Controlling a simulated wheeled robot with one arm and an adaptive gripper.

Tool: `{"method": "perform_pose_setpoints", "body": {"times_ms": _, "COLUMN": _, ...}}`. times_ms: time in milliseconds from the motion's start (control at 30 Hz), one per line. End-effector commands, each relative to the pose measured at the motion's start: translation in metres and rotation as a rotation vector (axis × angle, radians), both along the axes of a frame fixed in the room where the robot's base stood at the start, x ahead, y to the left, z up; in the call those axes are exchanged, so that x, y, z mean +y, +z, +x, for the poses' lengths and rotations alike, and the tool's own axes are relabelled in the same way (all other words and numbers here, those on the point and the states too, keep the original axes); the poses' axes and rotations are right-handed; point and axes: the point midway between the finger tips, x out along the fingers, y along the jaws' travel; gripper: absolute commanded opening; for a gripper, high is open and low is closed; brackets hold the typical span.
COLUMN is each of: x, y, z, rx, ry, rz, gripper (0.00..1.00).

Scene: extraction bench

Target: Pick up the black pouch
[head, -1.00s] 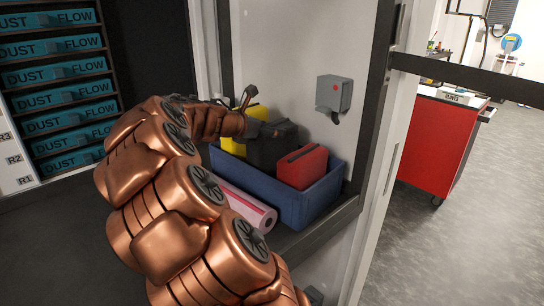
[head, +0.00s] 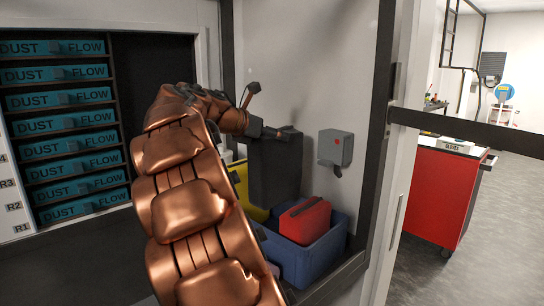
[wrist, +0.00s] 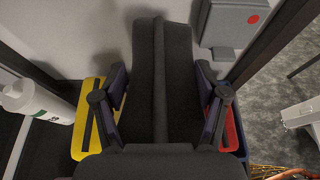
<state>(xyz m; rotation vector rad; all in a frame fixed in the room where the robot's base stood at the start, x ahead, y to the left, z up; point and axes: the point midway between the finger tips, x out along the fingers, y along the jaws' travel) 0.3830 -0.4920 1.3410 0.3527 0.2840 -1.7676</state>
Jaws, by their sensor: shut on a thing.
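The black pouch (head: 274,175) is a dark upright block with a raised seam along its middle in the wrist view (wrist: 160,80). My gripper (head: 272,133) is shut on its upper part, and in the wrist view its two fingers (wrist: 161,108) press on either side of it. The pouch is held upright above the blue bin (head: 300,262).
A red pouch (head: 305,220) stands in the bin, and a yellow one (head: 242,188) is behind my arm. A grey wall box (head: 335,148) is close on the right. A white bottle (wrist: 35,100) stands at left in the wrist view. A dark door frame (head: 378,130) bounds the right side.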

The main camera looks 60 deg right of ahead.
Motion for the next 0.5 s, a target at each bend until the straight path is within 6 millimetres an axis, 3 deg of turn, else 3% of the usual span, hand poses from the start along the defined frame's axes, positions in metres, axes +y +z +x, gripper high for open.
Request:
{"method": "perform_pose_setpoints", "body": {"times_ms": 200, "x": 0.001, "y": 0.041, "z": 0.002, "rx": -0.006, "ry": 0.005, "rz": -0.007, "gripper": 0.03}}
{"method": "perform_pose_setpoints", "body": {"times_ms": 500, "x": 0.0, "y": 0.084, "z": 0.001, "rx": -0.006, "ry": 0.003, "rz": -0.008, "gripper": 0.03}}
